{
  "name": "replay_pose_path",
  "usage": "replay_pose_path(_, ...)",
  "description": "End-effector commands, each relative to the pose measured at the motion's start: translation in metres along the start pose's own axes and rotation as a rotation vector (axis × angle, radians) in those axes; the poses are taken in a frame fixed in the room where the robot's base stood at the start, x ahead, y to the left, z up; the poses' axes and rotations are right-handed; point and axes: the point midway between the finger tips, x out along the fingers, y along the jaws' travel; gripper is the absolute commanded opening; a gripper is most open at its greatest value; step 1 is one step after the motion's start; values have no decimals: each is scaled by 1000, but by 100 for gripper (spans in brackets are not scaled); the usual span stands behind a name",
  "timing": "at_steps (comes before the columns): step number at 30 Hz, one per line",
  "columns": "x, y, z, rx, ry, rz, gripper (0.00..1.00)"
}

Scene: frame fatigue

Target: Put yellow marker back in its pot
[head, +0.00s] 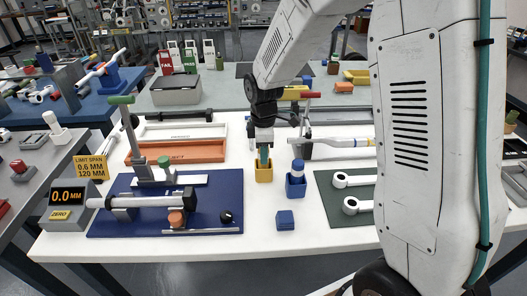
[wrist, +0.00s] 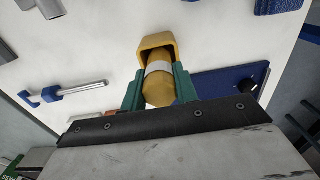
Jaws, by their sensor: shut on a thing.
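The yellow marker (wrist: 158,86), with a white band, is between the green fingers of my gripper (wrist: 158,92) in the wrist view. My gripper is shut on it. The yellow pot (wrist: 155,41) is just beyond the marker's far end, and the marker overlaps its mouth. I cannot tell how deep the marker is in the pot. In the head view the yellow pot (head: 264,174) stands on the white table, and my gripper (head: 264,155) points down directly above it. The fingers hide most of the marker there.
A blue pot (head: 296,188) with a blue marker stands close to the right of the yellow pot. A blue block (head: 285,220) lies in front. A blue mat (head: 225,216) with a gauge fixture is at left, a green mat (head: 337,208) with metal rods at right. An orange tray (head: 190,151) is behind.

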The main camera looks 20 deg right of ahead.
Motion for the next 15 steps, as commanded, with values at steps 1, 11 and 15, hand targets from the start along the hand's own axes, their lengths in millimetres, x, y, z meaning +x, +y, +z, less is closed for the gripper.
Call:
replay_pose_path(1, 1, 0, 0, 0, 0, 0, 0)
replay_pose_path(11, 4, 0, 0, 0, 0, 0, 51)
replay_pose_path(15, 4, 0, 0, 0, 0, 0, 51)
